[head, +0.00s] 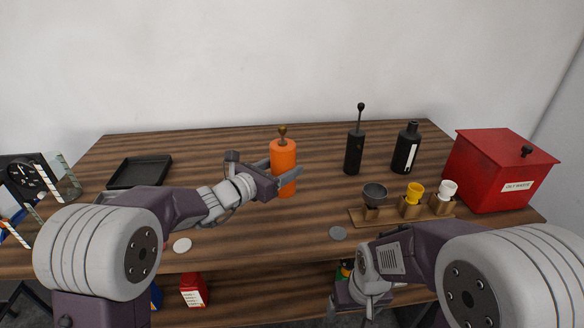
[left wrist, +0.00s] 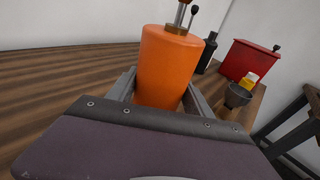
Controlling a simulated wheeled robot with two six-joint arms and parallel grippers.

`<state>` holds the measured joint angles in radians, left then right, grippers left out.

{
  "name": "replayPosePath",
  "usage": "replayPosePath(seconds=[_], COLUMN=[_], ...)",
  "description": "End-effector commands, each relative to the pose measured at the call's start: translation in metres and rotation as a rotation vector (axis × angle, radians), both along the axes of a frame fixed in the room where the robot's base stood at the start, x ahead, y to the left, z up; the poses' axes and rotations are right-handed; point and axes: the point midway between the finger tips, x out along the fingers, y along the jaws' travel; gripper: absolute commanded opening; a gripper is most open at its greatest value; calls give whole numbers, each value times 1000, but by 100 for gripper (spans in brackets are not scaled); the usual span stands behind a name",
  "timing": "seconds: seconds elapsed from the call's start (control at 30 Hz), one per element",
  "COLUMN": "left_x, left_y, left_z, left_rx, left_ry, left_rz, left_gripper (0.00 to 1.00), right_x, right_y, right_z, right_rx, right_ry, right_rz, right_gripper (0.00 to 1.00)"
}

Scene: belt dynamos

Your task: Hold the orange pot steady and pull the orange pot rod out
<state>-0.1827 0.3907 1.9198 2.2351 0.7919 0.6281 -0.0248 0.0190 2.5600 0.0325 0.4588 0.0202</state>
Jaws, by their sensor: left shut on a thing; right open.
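The orange pot (head: 284,158) stands upright on the wooden table, left of the middle. Its rod (head: 283,134) with a brown knob sticks up from the top. In the left wrist view the orange pot (left wrist: 168,66) fills the space between the fingers, and its metal rod (left wrist: 180,14) rises from a brass collar. My left gripper (head: 284,177) is shut around the pot's body, a finger on each side. My right gripper (head: 360,298) is low at the table's front edge, away from the pot; it is open, with its fingertips partly hidden.
A black pot with a rod (head: 354,150) and a black bottle (head: 406,148) stand to the right. A wooden rack (head: 388,218) holds small cups. A red oily waste bin (head: 492,172) is at far right, a black tray (head: 140,172) at left. Two flat discs lie near the front.

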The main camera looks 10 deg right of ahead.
Motion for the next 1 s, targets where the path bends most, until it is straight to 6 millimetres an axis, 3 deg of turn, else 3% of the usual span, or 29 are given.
replayPosePath(seconds=[0.53, 1.0], left_x=[25, 27], left_y=[42, 46], left_z=[-40, -43], left_rx=[-3, -2], left_ry=[-3, -4], left_rz=[1, 0], left_gripper=[0, 0], right_x=[0, 0], right_y=[0, 0], right_z=[-27, -29], right_rx=[0, 0], right_ry=[0, 0], right_rz=[0, 0], right_gripper=[80, 80])
